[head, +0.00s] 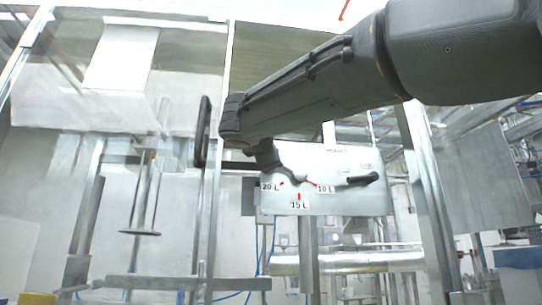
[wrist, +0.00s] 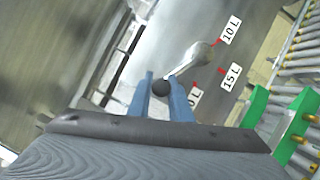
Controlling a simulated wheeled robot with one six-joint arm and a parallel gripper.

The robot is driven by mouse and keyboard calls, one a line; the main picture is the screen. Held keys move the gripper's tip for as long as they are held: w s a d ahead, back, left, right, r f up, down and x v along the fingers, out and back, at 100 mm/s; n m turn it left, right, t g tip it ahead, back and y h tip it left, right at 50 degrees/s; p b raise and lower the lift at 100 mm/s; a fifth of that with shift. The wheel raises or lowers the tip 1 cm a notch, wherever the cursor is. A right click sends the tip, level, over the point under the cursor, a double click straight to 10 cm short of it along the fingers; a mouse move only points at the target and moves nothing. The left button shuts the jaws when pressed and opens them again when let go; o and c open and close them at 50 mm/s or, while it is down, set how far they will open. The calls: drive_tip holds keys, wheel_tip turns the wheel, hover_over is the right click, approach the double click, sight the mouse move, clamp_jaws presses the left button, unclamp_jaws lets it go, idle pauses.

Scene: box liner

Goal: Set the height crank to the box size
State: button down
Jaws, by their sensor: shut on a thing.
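The height crank (wrist: 186,68) is a light metal arm with a dark round knob (wrist: 160,88). My gripper (wrist: 161,96) is shut on the knob, with one blue finger on each side. In the head view the crank (head: 290,175) sits on a pale panel (head: 345,200), its arm pointing left and slightly up from its hub, beyond the 20 L mark. The panel has red marks labelled 20 L (head: 269,187), 15 L (head: 299,205) and 10 L (head: 325,188). My gripper (head: 265,160) hides the knob there. I cannot make out a box.
A separate black handle (head: 362,179) sticks out at the panel's right side. Metal uprights (head: 432,190) stand on both sides of the panel. In the wrist view, a green frame part (wrist: 295,120) and rollers (wrist: 300,50) lie at the right.

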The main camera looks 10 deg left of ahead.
drive_tip(key=c, duration=1.6)
unclamp_jaws()
drive_tip(key=shift+s+a+f+b, duration=0.1)
drive_tip(key=shift+s+f, duration=0.1)
drive_tip(key=shift+s, duration=1.05)
drive_tip(key=shift+s+a+f+b, duration=0.1)
drive_tip(key=shift+s+f+b, duration=0.05)
drive_tip(key=shift+s, duration=1.15)
drive_tip(key=shift+s+a+f+b, duration=0.1)
drive_tip(key=shift+s+f, duration=0.1)
drive_tip(key=shift+s, duration=1.05)
